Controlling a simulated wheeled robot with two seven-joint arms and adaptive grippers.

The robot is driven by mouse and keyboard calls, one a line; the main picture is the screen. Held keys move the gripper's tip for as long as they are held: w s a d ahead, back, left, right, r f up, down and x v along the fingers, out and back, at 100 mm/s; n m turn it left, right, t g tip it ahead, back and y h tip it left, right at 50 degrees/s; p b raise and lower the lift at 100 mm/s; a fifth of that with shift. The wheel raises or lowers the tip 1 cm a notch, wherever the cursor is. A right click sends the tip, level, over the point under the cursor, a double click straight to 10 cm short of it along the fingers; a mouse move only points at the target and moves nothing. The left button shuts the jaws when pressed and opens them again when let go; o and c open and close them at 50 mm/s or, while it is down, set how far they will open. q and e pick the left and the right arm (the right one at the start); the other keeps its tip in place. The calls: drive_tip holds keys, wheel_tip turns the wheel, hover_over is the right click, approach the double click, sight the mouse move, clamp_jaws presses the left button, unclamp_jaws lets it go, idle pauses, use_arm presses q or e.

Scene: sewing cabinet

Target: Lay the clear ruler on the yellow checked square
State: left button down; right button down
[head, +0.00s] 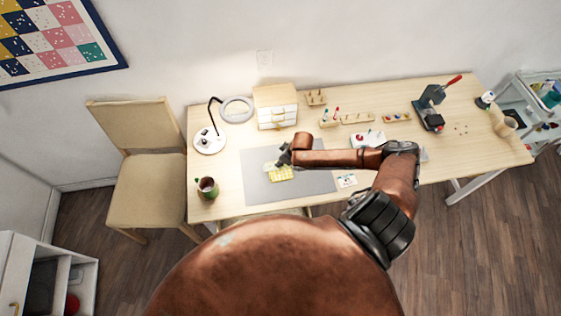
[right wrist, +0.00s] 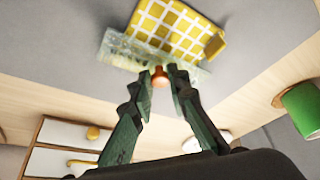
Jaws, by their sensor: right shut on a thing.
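The yellow checked square (head: 283,175) lies on the grey mat; it also shows in the right wrist view (right wrist: 178,28). The clear ruler (right wrist: 124,50) overlaps one edge of the square in the right wrist view, with one end past the square's side. I cannot tell whether it rests on the cloth or hangs just above it. My right gripper (head: 284,158) is over the mat beside the square, its fingers (right wrist: 160,78) shut on the ruler's orange knob (right wrist: 159,73). My left gripper is not in view.
The grey mat (head: 258,192) has bare room around the square. A green cup (head: 207,187) and a lamp (head: 210,140) stand left of it. A small drawer box (head: 275,106) stands behind. Spool racks (head: 357,118) and a red-handled press (head: 430,105) are to the right.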

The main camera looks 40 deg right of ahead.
drive_tip(key=shift+f, duration=0.45)
idle(0.8)
drive_tip(key=c, duration=1.8)
unclamp_jaws()
drive_tip(key=shift+o, duration=0.2)
drive_tip(key=v, duration=1.2)
